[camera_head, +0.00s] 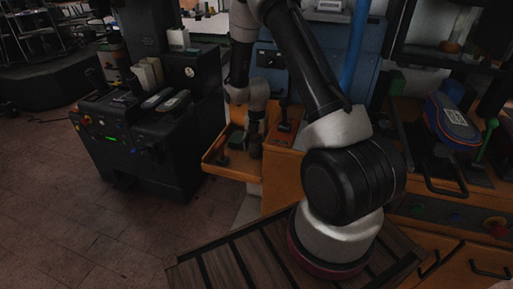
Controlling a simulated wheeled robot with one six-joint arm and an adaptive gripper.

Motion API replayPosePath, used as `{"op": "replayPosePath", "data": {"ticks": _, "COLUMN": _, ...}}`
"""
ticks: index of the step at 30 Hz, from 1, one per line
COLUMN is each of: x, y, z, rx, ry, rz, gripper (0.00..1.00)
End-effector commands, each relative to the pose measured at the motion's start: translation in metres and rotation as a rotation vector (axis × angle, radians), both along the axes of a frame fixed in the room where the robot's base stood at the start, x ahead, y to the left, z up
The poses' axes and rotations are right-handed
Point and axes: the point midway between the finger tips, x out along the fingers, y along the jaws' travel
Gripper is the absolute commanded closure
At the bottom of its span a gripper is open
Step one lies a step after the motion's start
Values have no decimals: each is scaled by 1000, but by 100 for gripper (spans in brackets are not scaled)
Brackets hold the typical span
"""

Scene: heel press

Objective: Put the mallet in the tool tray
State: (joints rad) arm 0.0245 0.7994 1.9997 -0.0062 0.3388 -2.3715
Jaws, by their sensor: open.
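An orange tray (238,172), which looks like the tool tray, juts out from the left side of the orange bench in the middle of the view. My gripper (255,150) points down at the right part of this tray, low over it or inside it. It is open; its dark fingers are small and dim. A small brown object (222,157) lies in the left part of the tray. It may be the mallet's head, but it is too small and dark to be sure. My gripper and wrist hide part of the tray.
A red lever-like fixture (285,122) stands on the bench just right of my gripper. A black machine (145,135) with buttons and shoe forms stands to the left. A blue shoe (451,121) sits on machinery at the right. Brick floor lies open at front left.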

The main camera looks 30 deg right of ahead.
Motion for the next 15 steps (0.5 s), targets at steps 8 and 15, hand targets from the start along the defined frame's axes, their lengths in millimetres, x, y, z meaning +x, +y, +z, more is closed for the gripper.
{"op": "replayPosePath", "data": {"ticks": 8, "x": 1, "y": 0, "z": 63, "rx": -1, "ry": -6, "rz": 0, "gripper": 38}}
{"op": "replayPosePath", "data": {"ticks": 15, "x": 0, "y": 0, "z": 102, "rx": 0, "ry": -3, "rz": 0, "gripper": 38}}
